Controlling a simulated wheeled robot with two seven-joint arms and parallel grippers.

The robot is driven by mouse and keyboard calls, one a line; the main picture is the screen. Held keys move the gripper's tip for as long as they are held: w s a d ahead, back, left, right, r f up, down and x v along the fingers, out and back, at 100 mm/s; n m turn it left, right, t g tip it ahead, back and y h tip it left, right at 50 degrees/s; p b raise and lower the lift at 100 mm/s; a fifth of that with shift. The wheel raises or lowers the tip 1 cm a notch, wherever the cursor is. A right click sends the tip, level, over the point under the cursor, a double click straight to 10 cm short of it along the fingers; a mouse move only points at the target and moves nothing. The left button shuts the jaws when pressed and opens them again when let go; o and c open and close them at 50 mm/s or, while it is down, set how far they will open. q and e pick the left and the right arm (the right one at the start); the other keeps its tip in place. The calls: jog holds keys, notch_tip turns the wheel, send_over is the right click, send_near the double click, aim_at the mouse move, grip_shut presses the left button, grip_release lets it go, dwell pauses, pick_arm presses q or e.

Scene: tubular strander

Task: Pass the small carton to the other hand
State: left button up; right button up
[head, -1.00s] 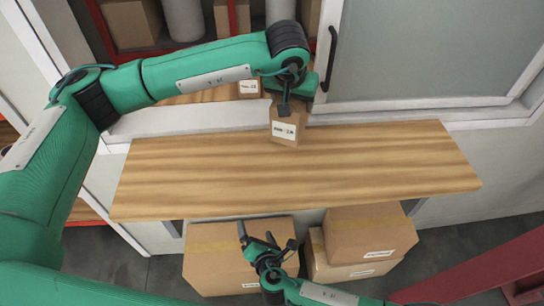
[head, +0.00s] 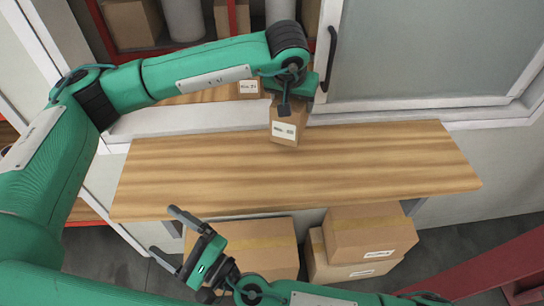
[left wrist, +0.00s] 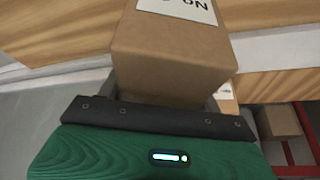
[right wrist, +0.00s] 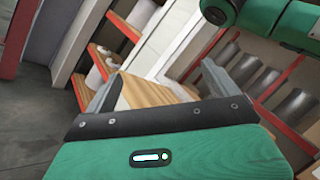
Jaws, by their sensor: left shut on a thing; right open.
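The small brown carton (head: 286,124) with a white label is held by my left gripper (head: 284,104) above the back part of the wooden board. In the left wrist view the small carton (left wrist: 172,58) fills the space between the jaws. My right gripper (head: 164,234) is in front of the board's near edge at lower left, open and empty, well apart from the carton. In the right wrist view its two fingers (right wrist: 153,88) are spread, with the board's end visible between them.
The wooden board (head: 230,180) is bare on top. Large cartons (head: 370,232) stand below it. Another small carton (head: 248,88) sits behind, in the window opening. A sliding pane with a dark handle (head: 328,58) is at the back right. A red beam (head: 490,272) is at lower right.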

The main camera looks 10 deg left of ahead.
jog(key=w+d+r+m+t+h, duration=0.2)
jog(key=w+r+m+t+h, duration=0.1)
jog(key=w+r+m+t, duration=0.25)
jog(key=m+t+h, duration=0.5)
jog(key=m+h, duration=1.4)
jog(key=m, duration=0.1)
send_near(289, 122)
notch_tip(289, 122, down, 3)
jog(key=w+a, duration=0.2)
jog(key=h, duration=0.1)
jog(key=shift+m+g, duration=0.25)
jog(key=shift+m, duration=0.1)
jog(key=w+d, duration=0.1)
jog(key=w, duration=0.2)
jog(key=w+d, duration=0.1)
jog(key=w, duration=0.3)
jog(key=w+d, duration=0.1)
jog(key=w, duration=0.3)
jog(key=shift+w+d, duration=0.1)
jog(key=shift+w, duration=0.1)
jog(key=shift+c, duration=0.4)
jog(key=c, duration=1.1)
pick_arm(q)
jog(key=o, duration=1.4)
pick_arm(e)
jog(key=shift+c, duration=1)
